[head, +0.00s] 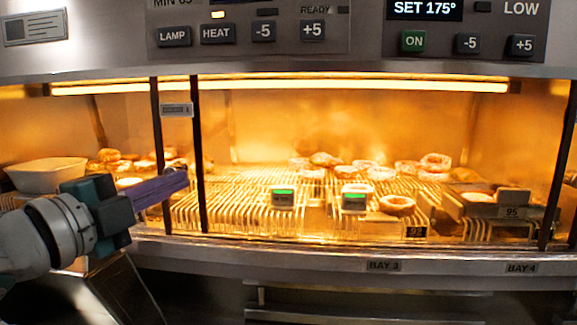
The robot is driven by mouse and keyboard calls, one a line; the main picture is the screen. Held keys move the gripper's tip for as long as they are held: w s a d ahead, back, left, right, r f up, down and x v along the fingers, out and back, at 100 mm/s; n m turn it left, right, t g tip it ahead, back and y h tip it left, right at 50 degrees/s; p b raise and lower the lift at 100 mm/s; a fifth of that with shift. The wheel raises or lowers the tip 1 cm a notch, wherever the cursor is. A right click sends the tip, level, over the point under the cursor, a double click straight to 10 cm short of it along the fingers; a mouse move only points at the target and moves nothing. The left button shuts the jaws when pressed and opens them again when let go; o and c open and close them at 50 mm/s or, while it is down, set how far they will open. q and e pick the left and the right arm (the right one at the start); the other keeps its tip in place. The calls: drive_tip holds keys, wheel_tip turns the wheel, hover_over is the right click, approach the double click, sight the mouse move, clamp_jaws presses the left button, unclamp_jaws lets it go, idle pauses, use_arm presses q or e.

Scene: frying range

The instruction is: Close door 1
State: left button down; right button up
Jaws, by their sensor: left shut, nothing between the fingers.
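The heated cabinet (320,85) has a front with dark upright bars. A small label plate, hard to read but ending in what looks like a 1, sits between two close bars at left, and I take the bar beside it for the edge of door 1 (199,150). My left gripper (184,176) comes in from the left with its purple fingers shut and empty. Its tips are close to the two bars, below the label plate; I cannot tell whether they touch. How far the door stands open is unclear. My right gripper is out of view.
Several round breaded pieces (397,204) lie on wire racks inside, with small green-lit tags (283,196) in front. A pale tray (46,173) stands at left behind my arm. Control panels (250,27) run above, and a metal ledge (330,252) with bay labels below.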

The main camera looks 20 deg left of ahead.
sight(199, 166)
use_arm(q)
drive_tip(key=w, duration=0.2)
drive_tip(key=w+p, duration=0.1)
drive_tip(key=w, duration=0.3)
drive_tip(key=shift+w+r, duration=0.1)
drive_tip(key=shift+r, duration=0.25)
drive_tip(key=shift+s+a+f+p, duration=0.15)
drive_tip(key=shift+a+p, duration=0.2)
drive_tip(key=shift+a, duration=0.2)
drive_tip(key=shift+s+a+f+p, duration=0.15)
drive_tip(key=shift+a+p, duration=0.2)
drive_tip(key=shift+a, duration=0.2)
drive_tip(key=shift+s+a+f, duration=0.2)
drive_tip(key=shift+s+a, duration=0.05)
drive_tip(key=shift+a, duration=0.45)
drive_tip(key=shift+a, duration=0.1)
